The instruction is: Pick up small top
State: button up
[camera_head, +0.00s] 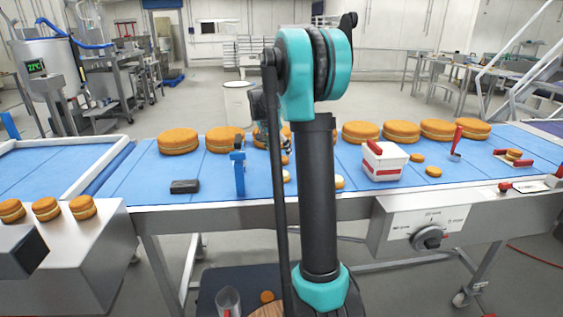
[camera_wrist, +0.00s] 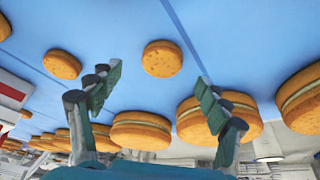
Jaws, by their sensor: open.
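A small top (camera_wrist: 162,58), a plain round orange-brown piece, lies flat on the blue belt, just past my fingertips and between them in the wrist view. A similar small round (camera_wrist: 62,64) lies to its left. My gripper (camera_wrist: 157,88) is open and empty, with green-padded fingers spread apart. In the head view my gripper is largely hidden behind my arm, over the belt. A small round (camera_head: 284,159) shows there beside my arm, with pale-faced small rounds (camera_head: 339,181) nearer the front edge. I cannot tell which matches the wrist view.
Large filled rounds (camera_head: 178,141) line the belt's far side, close to my fingers in the wrist view. A red-and-white box (camera_head: 384,161) stands right of my arm, with small rounds (camera_head: 433,171) beyond it. A blue upright post (camera_head: 239,174) and a black block (camera_head: 184,186) stand left.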

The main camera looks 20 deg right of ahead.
aim_at(281, 158)
jog(key=x, duration=0.4)
jog(key=shift+w+f, duration=0.2)
jog(key=shift+f, duration=0.05)
jog(key=c, duration=0.9)
